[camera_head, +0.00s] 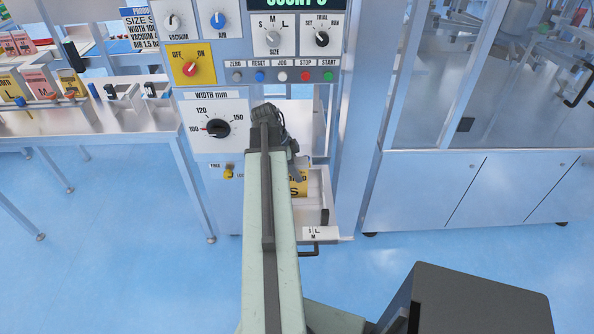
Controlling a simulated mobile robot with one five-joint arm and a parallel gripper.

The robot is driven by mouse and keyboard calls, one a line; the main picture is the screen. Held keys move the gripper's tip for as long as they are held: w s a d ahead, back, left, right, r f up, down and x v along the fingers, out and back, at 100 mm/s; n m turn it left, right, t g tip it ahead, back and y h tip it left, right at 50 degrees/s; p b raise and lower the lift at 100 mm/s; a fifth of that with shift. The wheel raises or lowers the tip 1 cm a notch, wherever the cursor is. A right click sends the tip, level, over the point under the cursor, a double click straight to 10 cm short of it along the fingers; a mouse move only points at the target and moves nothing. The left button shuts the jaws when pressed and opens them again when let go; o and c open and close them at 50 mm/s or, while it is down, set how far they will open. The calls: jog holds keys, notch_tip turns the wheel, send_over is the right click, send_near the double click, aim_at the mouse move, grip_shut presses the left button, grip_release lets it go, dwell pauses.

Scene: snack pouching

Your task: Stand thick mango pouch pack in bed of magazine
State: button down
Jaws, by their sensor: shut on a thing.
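The pack's left side and lower end are hidden.
The machine panel has a width dial (218,128), an OFF/ON switch (190,68) and several buttons above. A black handle (309,251) sticks out below the magazine. On the left, a table (120,118) holds several coloured packs. Blue floor (120,270) is clear at lower left.

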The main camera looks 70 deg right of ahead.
jog(key=shift+f, duration=0.25)
dwell(0.3)
jog(key=c, duration=0.7)
grip_release()
jog(key=shift+c, duration=0.2)
jog(key=shift+r, duration=0.1)
notch_tip(320, 180, up, 12)
jog(key=p, duration=1.1)
jog(key=shift+p, duration=0.4)
jog(key=shift+w, duration=0.1)
